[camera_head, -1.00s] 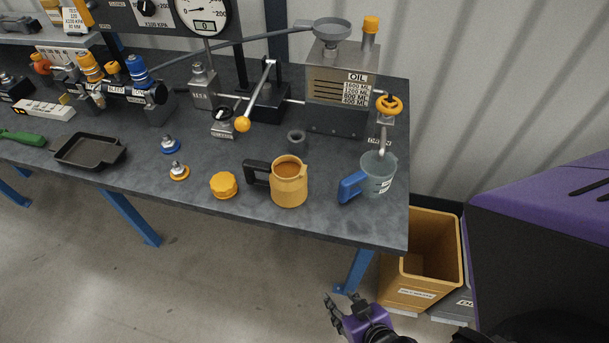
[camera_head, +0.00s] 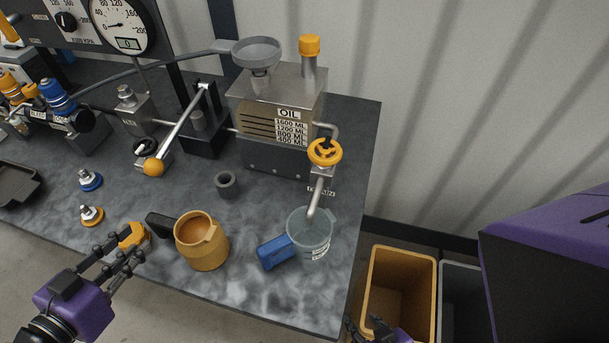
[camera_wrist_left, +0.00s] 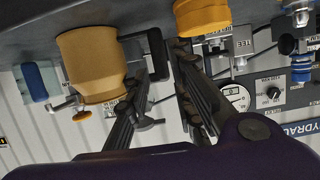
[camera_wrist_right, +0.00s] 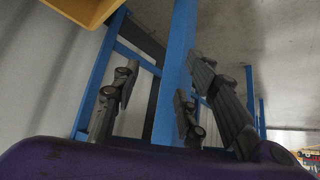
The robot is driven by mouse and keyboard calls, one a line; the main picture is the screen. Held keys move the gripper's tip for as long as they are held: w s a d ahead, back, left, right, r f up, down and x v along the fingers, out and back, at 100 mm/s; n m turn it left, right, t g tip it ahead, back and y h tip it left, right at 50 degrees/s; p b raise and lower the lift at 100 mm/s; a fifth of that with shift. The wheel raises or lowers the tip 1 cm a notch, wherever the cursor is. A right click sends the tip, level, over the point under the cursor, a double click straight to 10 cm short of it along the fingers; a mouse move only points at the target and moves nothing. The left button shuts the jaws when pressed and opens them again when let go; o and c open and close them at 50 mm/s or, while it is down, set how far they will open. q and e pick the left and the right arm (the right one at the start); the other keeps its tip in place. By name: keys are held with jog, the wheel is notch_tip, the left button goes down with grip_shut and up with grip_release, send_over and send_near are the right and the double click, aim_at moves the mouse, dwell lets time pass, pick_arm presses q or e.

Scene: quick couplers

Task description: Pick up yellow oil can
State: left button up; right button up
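The yellow oil can (camera_head: 203,243), a yellow jug with an open top and a black handle (camera_head: 162,225), stands upright near the bench's front edge. Its handle points left in the head view. My left gripper (camera_head: 117,254) is open and empty, left of the can at the front edge. In the left wrist view the can (camera_wrist_left: 90,65) is upside down, and its handle (camera_wrist_left: 157,53) lies ahead, in line with the gap between the fingers. I see no contact. My right gripper (camera_wrist_right: 165,95) is open and empty, low beside blue bench legs.
A yellow cap (camera_head: 133,236) lies close to my left fingertips. A clear measuring jug (camera_head: 310,236) with a blue handle stands right of the can under the oil tank's spout (camera_head: 318,200). A grey ring (camera_head: 227,184) lies behind. A yellow bin (camera_head: 398,300) stands right of the bench.

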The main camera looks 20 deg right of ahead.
aim_at(151, 227)
pick_arm(q)
jog(key=shift+x, duration=0.8)
jog(key=x, duration=0.2)
jog(key=p+x, duration=0.1)
jog(key=shift+w+d+r, duration=0.15)
jog(key=shift+w+d, duration=0.1)
jog(key=shift+w, duration=0.15)
jog(key=shift+w+d+f, duration=0.2)
jog(key=shift+f, duration=0.1)
grip_shut()
jog(key=shift+r, duration=0.2)
